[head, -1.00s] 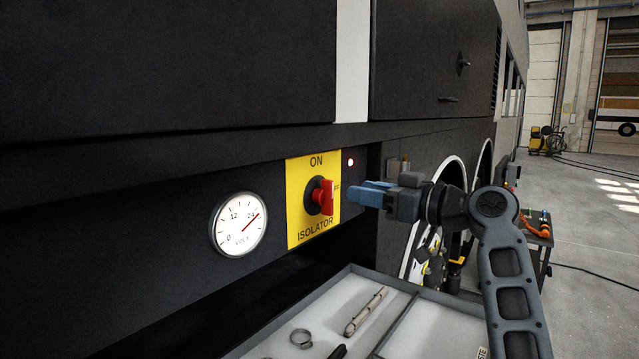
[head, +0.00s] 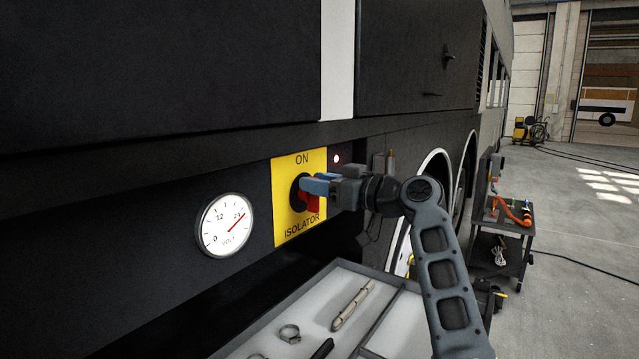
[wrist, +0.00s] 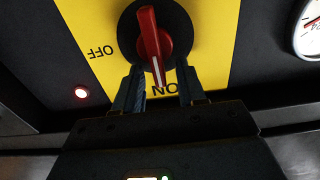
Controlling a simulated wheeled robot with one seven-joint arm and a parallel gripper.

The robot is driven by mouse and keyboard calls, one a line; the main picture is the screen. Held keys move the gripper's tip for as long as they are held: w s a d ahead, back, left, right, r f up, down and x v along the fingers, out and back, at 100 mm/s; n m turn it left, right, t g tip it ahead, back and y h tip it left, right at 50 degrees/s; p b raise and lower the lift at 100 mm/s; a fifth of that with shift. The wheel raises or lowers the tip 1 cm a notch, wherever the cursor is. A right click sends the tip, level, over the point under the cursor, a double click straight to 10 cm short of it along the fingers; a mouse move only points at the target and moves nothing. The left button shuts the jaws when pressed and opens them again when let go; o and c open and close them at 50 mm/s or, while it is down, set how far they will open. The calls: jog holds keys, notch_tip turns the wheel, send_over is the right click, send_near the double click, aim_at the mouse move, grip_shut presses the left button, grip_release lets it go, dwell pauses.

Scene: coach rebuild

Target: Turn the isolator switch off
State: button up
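The isolator switch is a red handle (head: 313,204) on a black round base, mounted on a yellow plate (head: 285,215) marked ON and ISOLATOR. In the wrist view, which is upside down, the red handle (wrist: 150,38) has its white line pointing to ON; OFF is at the left. My gripper (head: 307,186) is at the switch, partly covering it in the head view. In the wrist view my gripper (wrist: 159,74) is open, with one finger on each side of the handle's ON end. Gaps show beside the handle; contact cannot be made out.
A red lamp (head: 336,158) is lit beside the plate. A volt gauge (head: 226,226) has its needle near 24. Below, a grey tray (head: 300,297) holds a pen-like tool (head: 352,306) and ring clamps. A tool cart (head: 500,238) stands at the right on open floor.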

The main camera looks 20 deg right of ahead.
grip_shut()
